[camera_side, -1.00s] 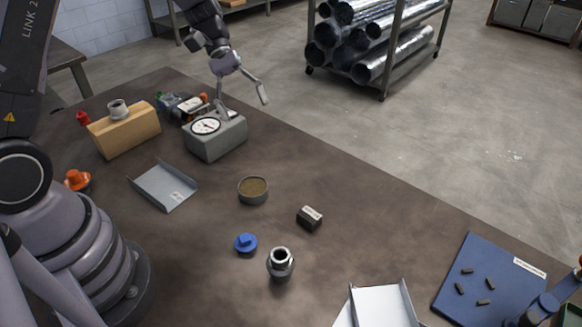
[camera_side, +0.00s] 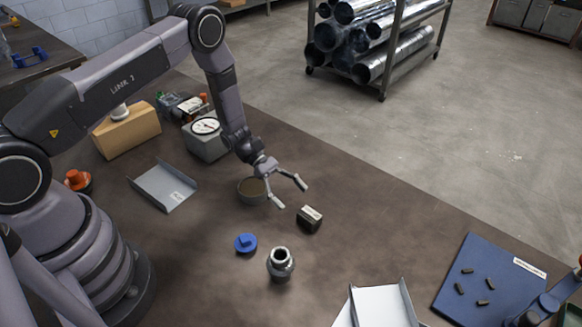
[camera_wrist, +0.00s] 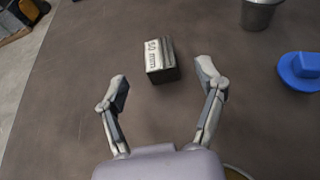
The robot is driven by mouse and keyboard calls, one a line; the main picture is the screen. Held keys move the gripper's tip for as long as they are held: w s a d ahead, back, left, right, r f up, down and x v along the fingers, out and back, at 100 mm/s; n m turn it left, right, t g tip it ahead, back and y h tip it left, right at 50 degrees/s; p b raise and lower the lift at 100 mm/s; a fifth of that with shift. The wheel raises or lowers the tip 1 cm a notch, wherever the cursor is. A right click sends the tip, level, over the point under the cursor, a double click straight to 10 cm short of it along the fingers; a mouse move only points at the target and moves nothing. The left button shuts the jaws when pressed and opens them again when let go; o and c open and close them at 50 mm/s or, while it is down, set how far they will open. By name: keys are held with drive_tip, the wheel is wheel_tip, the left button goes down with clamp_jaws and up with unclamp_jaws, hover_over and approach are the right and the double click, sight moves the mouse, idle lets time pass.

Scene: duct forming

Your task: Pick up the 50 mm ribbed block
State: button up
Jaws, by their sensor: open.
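The ribbed block (camera_side: 309,219) is a small dark block with a pale top label, lying on the brown table in the side view. In the wrist view the block (camera_wrist: 161,62) shows its "50 mm" label and sits just beyond the fingertips, between their lines. My gripper (camera_side: 291,195) is open and empty, above the table and close to the block on its upper-left side. In the wrist view my gripper (camera_wrist: 162,82) has its two fingers spread wide, with the block ahead and apart from them.
A round tin (camera_side: 251,190) is partly behind my gripper. A blue knobbed part (camera_side: 246,243) and a metal cup-like fitting (camera_side: 280,264) stand nearby. A grey dial gauge box (camera_side: 206,141), a sheet-metal tray (camera_side: 163,187) and a blue mat (camera_side: 490,285) lie farther off. Table right of the block is clear.

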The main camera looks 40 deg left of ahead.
sight(307, 213)
drive_tip(key=x, duration=0.6)
drive_tip(key=shift+w+d+f, duration=0.1)
drive_tip(key=shift+d+f, duration=0.05)
drive_tip(key=shift+f, duration=0.15)
drive_tip(key=shift+c, duration=0.3)
clamp_jaws()
